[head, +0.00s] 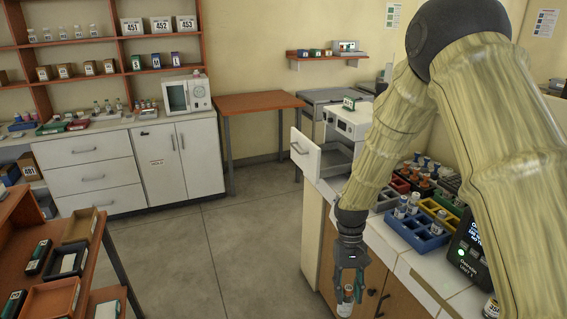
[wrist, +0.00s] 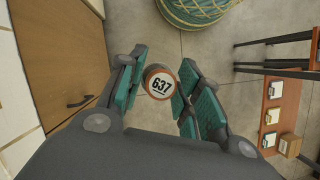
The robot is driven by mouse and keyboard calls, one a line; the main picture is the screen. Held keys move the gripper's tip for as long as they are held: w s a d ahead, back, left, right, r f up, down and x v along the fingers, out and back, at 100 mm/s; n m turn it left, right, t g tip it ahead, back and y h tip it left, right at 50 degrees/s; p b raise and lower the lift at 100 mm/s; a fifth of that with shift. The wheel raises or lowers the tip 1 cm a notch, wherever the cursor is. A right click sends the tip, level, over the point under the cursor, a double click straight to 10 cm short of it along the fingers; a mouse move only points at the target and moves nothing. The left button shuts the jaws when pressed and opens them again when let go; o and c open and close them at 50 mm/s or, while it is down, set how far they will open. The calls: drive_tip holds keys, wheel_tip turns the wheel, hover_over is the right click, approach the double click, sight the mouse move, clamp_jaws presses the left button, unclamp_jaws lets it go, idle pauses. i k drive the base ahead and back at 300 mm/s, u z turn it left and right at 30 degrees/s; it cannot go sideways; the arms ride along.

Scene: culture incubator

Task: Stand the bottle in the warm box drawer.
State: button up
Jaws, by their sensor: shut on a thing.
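My gripper (head: 348,268) hangs low in front of the right-hand counter and is shut on a small bottle (head: 346,300). The bottle is held below the fingers, its lower end near the picture's bottom edge. In the wrist view its round top, marked 637 (wrist: 160,82), shows between the green finger pads. The white warm box (head: 348,122) stands on the counter behind my arm. Its drawer (head: 305,153) is pulled out to the left, with a handle on the front. The drawer's inside shows only partly.
Blue (head: 412,236) and other coloured racks with bottles stand on the right counter, beside a dark display unit (head: 468,245). An orange-topped table (head: 258,102) is at the back. A shelf unit with trays (head: 50,302) is at left. The floor (head: 225,245) between is clear.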

sight(324, 162)
drive_tip(key=u, duration=0.95)
drive_tip(key=i, duration=1.85)
drive_tip(key=z, duration=1.35)
